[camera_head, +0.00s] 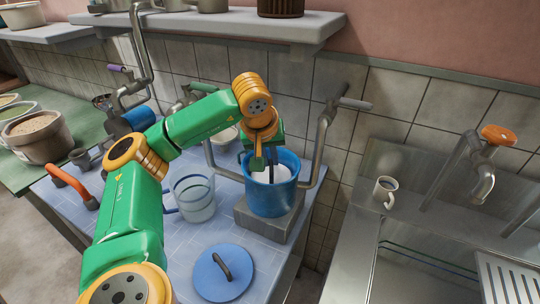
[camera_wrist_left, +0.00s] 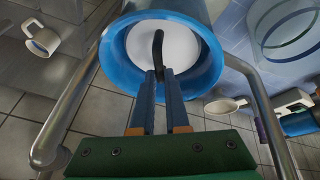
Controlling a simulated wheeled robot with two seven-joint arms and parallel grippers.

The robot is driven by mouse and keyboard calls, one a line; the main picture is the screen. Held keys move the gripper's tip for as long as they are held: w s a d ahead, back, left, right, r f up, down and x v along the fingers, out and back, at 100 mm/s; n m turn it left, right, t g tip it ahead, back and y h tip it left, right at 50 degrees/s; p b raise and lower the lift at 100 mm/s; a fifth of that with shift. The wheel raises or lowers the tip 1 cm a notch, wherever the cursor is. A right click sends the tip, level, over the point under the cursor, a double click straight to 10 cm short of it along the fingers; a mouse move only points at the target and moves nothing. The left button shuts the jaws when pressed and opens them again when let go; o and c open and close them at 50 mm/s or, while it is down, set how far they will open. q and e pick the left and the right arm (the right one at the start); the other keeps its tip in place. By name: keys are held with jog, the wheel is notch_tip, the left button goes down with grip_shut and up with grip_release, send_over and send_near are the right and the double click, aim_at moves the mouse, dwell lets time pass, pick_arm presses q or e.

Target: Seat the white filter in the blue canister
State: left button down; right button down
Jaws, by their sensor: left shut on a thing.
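The white filter (camera_wrist_left: 186,50) is a round disc lying within the canister's rim, with a dark upright handle (camera_wrist_left: 158,46). I cannot tell whether it rests fully down. My left gripper (camera_head: 262,172) reaches down over the canister mouth and is shut on the filter's handle, the fingers also showing in the wrist view (camera_wrist_left: 160,76). My right gripper is not in view.
A blue lid (camera_head: 238,285) with a dark handle lies in front of the canister. A clear jug (camera_head: 197,207) stands to its left. Metal pipes (camera_head: 319,150) flank the canister. A white mug (camera_head: 385,189) stands right, by the steel sink.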

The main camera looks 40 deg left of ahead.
pick_arm(q)
jog(key=shift+f+b, duration=0.5)
jog(key=shift+f, duration=0.25)
jog(key=c, duration=0.8)
grip_release()
jog(key=shift+c, duration=0.2)
jog(key=v, duration=0.7)
